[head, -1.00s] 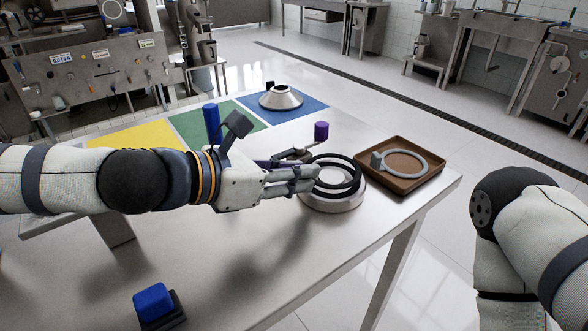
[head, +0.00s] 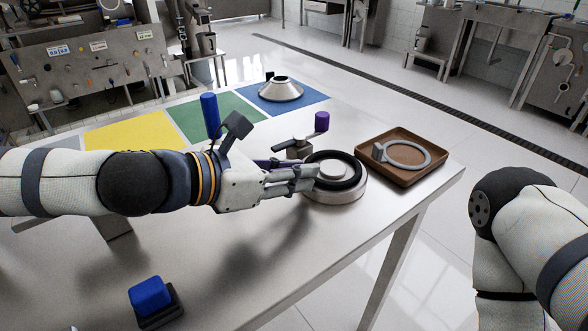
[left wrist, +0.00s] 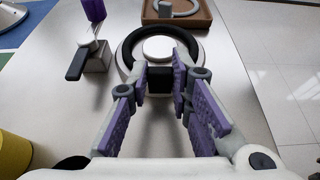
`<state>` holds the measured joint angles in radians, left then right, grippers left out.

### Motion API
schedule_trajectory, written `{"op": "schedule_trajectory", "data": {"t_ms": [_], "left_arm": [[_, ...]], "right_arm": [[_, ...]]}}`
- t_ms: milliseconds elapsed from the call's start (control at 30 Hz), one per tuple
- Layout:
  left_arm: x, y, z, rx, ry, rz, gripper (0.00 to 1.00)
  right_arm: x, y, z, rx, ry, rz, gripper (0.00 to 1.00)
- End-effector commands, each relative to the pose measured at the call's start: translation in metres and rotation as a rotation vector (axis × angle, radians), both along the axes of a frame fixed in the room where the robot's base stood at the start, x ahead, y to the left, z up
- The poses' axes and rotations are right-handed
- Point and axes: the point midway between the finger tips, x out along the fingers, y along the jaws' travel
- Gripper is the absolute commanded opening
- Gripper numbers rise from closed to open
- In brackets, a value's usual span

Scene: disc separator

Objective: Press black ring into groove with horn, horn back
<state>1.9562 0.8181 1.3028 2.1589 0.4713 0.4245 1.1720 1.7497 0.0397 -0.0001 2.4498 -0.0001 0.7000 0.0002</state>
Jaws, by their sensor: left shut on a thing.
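The black ring (head: 350,181) lies low on the round silver base (head: 338,195), around its raised centre hub (head: 334,171). It also shows in the left wrist view (left wrist: 196,44). My left gripper (head: 315,179) reaches in from the left, its fingers level with the ring's near-left side. In the left wrist view it is shut on the ring's black block-shaped horn (left wrist: 159,80), on the side facing the gripper. The fingers partly hide the ring there, so I cannot tell whether it sits fully in the groove. My right gripper is out of view.
A brown tray (head: 408,182) with a grey ring (head: 428,160) stands right of the base. A purple-handled lever (head: 321,122) stands behind it. A metal cone (head: 281,91) sits on the blue mat. A blue block (head: 150,297) is at the front left.

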Motion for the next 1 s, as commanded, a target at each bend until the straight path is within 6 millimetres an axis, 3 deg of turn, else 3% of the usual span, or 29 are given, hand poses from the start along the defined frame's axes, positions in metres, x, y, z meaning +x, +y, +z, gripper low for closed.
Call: {"op": "schedule_trajectory", "data": {"t_ms": [33,67,133,167,533,800,1000], "left_arm": [[0.000,0.000,-0.003,0.000,0.004,0.000,0.00],[0.000,0.000,-0.003,0.000,0.003,0.000,0.24],[0.000,0.000,-0.002,0.000,0.003,0.000,0.40],[0.000,0.000,-0.002,0.000,0.003,0.000,0.43],[-0.004,0.007,0.002,0.001,0.000,0.002,0.43],[-0.043,0.063,0.032,0.001,-0.004,0.006,0.43],[-0.061,0.085,0.042,0.003,0.000,0.002,0.43]], "right_arm": [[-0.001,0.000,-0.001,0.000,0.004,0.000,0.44],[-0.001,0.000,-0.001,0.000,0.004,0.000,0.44],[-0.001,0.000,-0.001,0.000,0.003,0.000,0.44],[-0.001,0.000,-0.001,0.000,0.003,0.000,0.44],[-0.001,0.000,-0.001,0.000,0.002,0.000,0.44],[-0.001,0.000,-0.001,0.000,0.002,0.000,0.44],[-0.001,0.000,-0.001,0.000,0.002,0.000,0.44]]}}
